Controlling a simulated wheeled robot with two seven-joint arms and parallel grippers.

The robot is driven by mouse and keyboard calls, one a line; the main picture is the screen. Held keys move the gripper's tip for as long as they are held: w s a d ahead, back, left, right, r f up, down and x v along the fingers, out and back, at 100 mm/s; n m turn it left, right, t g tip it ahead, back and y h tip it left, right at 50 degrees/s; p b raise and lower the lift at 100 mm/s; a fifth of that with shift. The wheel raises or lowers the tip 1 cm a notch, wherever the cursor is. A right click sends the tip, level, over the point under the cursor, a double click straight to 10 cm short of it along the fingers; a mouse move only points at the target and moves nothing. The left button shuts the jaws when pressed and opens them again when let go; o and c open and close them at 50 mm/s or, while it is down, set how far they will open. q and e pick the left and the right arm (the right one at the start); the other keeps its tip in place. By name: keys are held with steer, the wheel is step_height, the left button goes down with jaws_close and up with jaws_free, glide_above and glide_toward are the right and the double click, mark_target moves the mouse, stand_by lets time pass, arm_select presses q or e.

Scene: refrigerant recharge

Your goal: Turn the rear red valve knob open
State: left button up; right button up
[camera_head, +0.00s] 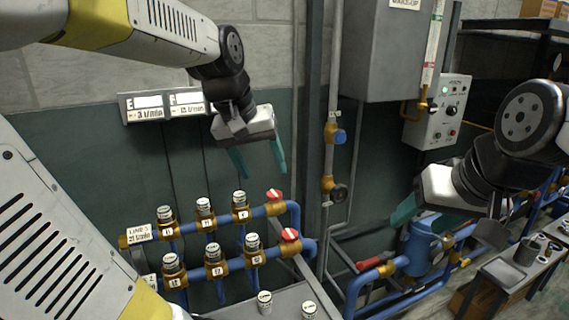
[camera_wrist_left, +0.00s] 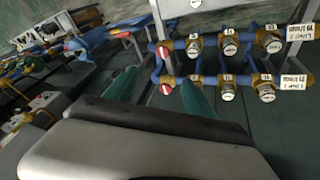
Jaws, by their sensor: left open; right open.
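The rear red valve knob (camera_head: 274,195) sits at the right end of the rear blue pipe row in the head view. It also shows in the left wrist view (camera_wrist_left: 166,89), between the fingertips in the picture. A second red knob (camera_head: 290,235) ends the front row. My left gripper (camera_head: 259,161) is open and empty, above the rear knob and apart from it. Its teal fingers also show in the left wrist view (camera_wrist_left: 158,92). My right gripper (camera_head: 446,222) is at the right, open and empty, far from both knobs; its finger on the right is hard to make out.
Several capped brass fittings (camera_head: 204,207) line both pipe rows left of the knobs. A grey vertical post (camera_head: 312,110) stands behind. Two small caps (camera_head: 265,302) rest on a grey surface in front. A blue tank (camera_head: 420,243) stands below my right gripper.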

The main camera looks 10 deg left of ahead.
arm_select(q)
steer(key=w+a+f+n+g, duration=0.2)
steer(key=w, duration=1)
steer(key=n+g+y, duration=0.2)
steer(key=n, duration=0.1)
glide_toward(275, 193)
step_height(275, 193, down, 8)
steer(key=shift+w+a+f, duration=0.1)
steer(key=shift+f, duration=0.15)
steer(key=shift+r, duration=0.1)
jaws_close()
steer(key=n, duration=0.4)
steer(key=shift+n, duration=0.3)
